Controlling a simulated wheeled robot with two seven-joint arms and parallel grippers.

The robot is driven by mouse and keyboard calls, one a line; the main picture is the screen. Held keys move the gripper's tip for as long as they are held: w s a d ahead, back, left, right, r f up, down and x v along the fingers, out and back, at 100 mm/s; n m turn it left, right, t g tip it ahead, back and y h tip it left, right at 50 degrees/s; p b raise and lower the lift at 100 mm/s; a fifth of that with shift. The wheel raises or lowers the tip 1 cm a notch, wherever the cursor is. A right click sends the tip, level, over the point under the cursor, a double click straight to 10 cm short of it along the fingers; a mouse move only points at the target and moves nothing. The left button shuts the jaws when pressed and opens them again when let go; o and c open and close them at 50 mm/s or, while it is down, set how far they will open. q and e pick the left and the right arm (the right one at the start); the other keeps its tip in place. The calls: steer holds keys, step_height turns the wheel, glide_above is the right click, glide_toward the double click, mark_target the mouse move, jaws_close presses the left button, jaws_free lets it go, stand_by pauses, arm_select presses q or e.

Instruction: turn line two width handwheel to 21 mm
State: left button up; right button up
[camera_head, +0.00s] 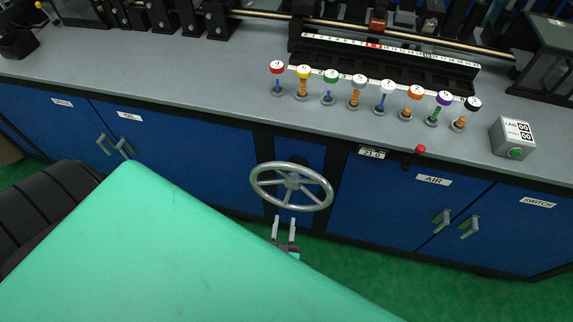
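The handwheel (291,187) is a silver spoked ring on the dark blue front of the cabinet, below the worktop. A small label-like readout (372,153) to its upper right seems to show 21.0; its upper line is too small to read surely. My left gripper (284,221) is just below the wheel's lower rim in the picture. Its two fingers point up at the rim, with a gap and nothing seen between them. I cannot tell whether the fingertips touch the rim. My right gripper is not in view.
Several colour-topped knobs (358,90) stand along the worktop (180,72), before a ruler scale (420,56) with a red mark. A red-tipped lever (419,149) sticks out right of the wheel. A grey box with a green button (514,154) stands at right. Cabinet handles (441,219) protrude.

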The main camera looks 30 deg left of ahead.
arm_select(q)
steer(key=shift+v, duration=1.8)
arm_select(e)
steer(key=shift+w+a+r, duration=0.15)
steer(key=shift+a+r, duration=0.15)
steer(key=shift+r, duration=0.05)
